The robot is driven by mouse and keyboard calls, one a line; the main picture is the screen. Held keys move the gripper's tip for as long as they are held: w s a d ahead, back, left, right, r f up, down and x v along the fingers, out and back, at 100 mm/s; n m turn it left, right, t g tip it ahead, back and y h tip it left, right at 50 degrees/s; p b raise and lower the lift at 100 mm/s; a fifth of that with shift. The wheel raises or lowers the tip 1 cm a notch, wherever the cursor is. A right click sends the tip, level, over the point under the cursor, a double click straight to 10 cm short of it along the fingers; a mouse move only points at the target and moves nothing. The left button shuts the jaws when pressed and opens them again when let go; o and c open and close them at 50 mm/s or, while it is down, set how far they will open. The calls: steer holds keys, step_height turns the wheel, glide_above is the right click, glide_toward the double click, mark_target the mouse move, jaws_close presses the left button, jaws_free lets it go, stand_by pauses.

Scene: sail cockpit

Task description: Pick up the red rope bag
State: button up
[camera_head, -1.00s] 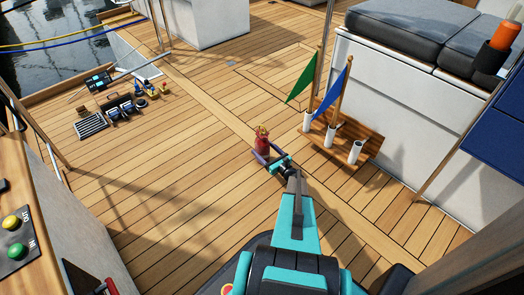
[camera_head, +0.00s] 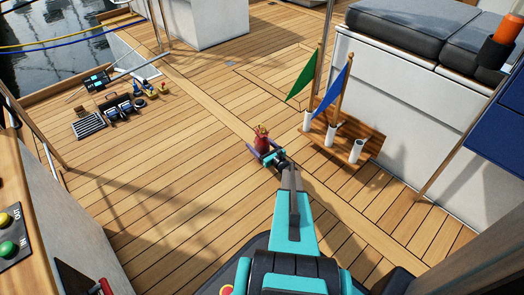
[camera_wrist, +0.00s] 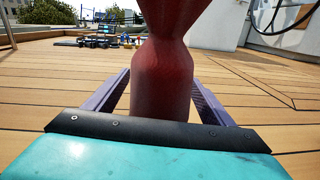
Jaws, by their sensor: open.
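The red rope bag (camera_head: 262,139) stands upright on the wooden deck in the head view, with a yellowish top. In the wrist view the red bag (camera_wrist: 163,75) fills the middle, narrow at its neck and wider below; its top is cut off by the frame. My gripper (camera_head: 264,155) is open and low over the deck, right at the bag. In the wrist view its two purple fingers (camera_wrist: 160,92) lie on the left and right of the bag's lower body, with the bag between them. I cannot tell whether either finger touches it.
A wooden rack (camera_head: 352,146) with white tubes, a green flag (camera_head: 301,80) and a blue flag (camera_head: 333,84) stands right of the bag. Several tools (camera_head: 122,105) lie on the deck at the left. A white cushioned bench (camera_head: 400,100) is at the right. Deck around the bag is clear.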

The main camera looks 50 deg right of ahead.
steer(key=shift+w, duration=0.45)
steer(key=c, duration=1.4)
